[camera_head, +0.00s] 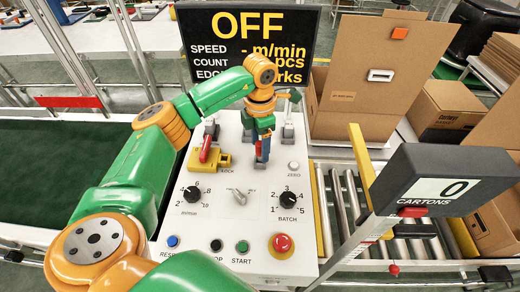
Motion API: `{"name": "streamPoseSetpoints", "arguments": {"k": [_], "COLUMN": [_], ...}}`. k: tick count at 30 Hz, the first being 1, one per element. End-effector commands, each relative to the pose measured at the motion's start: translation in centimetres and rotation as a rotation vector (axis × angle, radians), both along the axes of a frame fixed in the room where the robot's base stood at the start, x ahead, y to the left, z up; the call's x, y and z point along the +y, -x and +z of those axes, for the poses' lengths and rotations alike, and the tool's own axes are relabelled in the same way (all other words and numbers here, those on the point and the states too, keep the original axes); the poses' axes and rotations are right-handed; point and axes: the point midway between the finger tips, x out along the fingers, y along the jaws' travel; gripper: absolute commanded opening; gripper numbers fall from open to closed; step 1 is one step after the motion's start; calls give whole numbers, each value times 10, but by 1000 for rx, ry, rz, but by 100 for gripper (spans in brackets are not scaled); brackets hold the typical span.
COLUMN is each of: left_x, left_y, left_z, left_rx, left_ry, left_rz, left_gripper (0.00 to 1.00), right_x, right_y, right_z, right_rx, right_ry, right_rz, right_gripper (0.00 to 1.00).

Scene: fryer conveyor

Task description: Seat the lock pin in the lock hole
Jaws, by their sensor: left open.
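The yellow lock block (210,160), next to the LOCK label, sits at the left of the white control panel (240,255). A red, pin-like piece (205,149) stands tilted at the block's left part; I cannot tell how deep it sits or whether it is the lock pin. A raised yellow part (224,160) is at the block's right end; the lock hole is too small to make out. My left gripper (262,158) points down over the panel, right of the block and apart from it. It is open, with no held thing visible. My right gripper is out of view.
Metal levers (288,130) stand at the panel's back. Knobs and buttons, including a red mushroom button (281,243), fill the front. A black display (250,40) reading OFF stands behind. A roller conveyor (350,205) and cardboard box (362,75) are at right.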

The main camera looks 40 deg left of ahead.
Motion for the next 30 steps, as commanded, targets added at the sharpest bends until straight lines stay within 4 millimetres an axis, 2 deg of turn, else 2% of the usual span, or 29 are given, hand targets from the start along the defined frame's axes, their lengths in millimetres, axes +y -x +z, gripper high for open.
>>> {"name": "streamPoseSetpoints", "arguments": {"k": [3, 10, 11, 23, 27, 29, 30], "left_x": [0, 0, 0, 0, -1, -7, -11], "left_y": [0, 0, 0, -1, -2, 9, 17], "left_z": [0, 0, 0, 6, 30, 44, 57], "left_rx": [0, 0, 0, -2, -7, -8, -10], "left_ry": [0, 0, 0, 0, 2, 1, -2], "left_rz": [0, 0, 0, 0, -1, -6, -6], "left_gripper": [64, 2, 0, 0, 0, 0, 0], "right_x": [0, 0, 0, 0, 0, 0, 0], "right_y": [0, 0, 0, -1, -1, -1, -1], "right_z": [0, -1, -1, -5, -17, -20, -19], "right_rx": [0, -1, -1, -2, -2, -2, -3], "right_ry": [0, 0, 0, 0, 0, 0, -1], "right_rz": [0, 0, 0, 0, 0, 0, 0], "right_gripper": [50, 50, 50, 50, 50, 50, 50]}}
